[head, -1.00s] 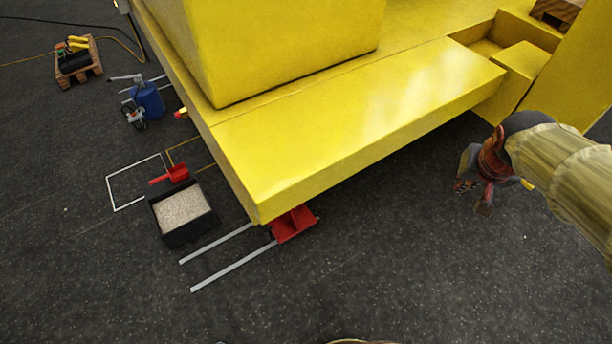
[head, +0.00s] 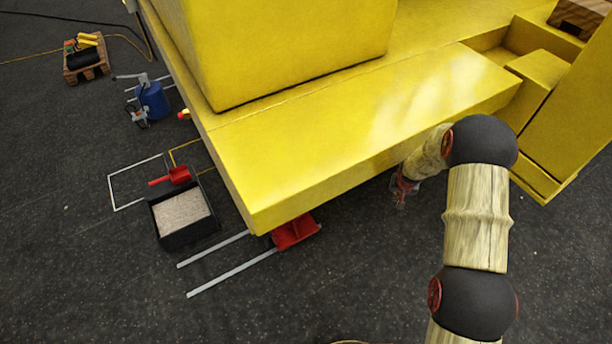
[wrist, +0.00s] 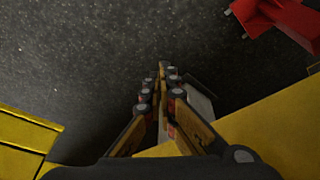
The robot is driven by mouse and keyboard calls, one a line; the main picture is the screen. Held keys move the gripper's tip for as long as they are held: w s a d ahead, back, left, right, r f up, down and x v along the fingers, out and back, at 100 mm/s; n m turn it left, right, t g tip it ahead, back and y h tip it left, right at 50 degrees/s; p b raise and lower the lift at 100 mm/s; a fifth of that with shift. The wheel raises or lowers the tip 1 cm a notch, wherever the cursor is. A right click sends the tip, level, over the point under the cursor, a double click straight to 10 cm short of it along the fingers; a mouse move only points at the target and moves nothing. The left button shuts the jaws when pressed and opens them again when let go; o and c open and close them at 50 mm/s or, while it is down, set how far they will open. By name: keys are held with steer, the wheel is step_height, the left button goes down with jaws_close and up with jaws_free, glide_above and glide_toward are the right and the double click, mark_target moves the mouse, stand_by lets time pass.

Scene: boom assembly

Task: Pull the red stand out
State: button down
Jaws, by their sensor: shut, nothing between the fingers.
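The red stand (head: 296,232) sits on the floor under the near corner of the big yellow machine (head: 360,140). Only its front part shows in the head view; the rest is hidden beneath the yellow body. It also shows at the upper right of the wrist view (wrist: 283,18), apart from my fingers. My gripper (head: 401,203) is low beside the long edge of the yellow body, to the right of the stand, with clear floor between them. In the wrist view my gripper (wrist: 165,75) has its fingers together and empty.
Two pale rails (head: 230,272) lie on the floor in front of the stand. A black bin of pale grit (head: 183,240) with a red scoop (head: 170,176) stands to the left. A blue canister (head: 153,100) is farther back. The near floor is open.

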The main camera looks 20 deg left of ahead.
steer(key=w+a+f+t+y, duration=0.1)
steer(key=w+a+f, duration=0.25)
steer(key=f, duration=0.65)
steer(key=w+a+f+m+t+y, duration=0.3)
steer(key=w+a+f+y, duration=0.2)
steer(key=w+a, duration=0.4)
steer(key=s+a+r+m+y+b, duration=0.1)
steer(key=a+y, duration=0.4)
steer(key=a, duration=0.8)
steer(key=s+a+r+m+y+b, duration=0.1)
steer(key=s+a+y+b, duration=0.3)
steer(key=a, duration=1)
steer(key=shift+s+r+m+y, duration=0.15)
steer(key=shift+r+m+y, duration=0.35)
steer(key=shift+y, duration=0.3)
steer(key=shift+a, duration=0.1)
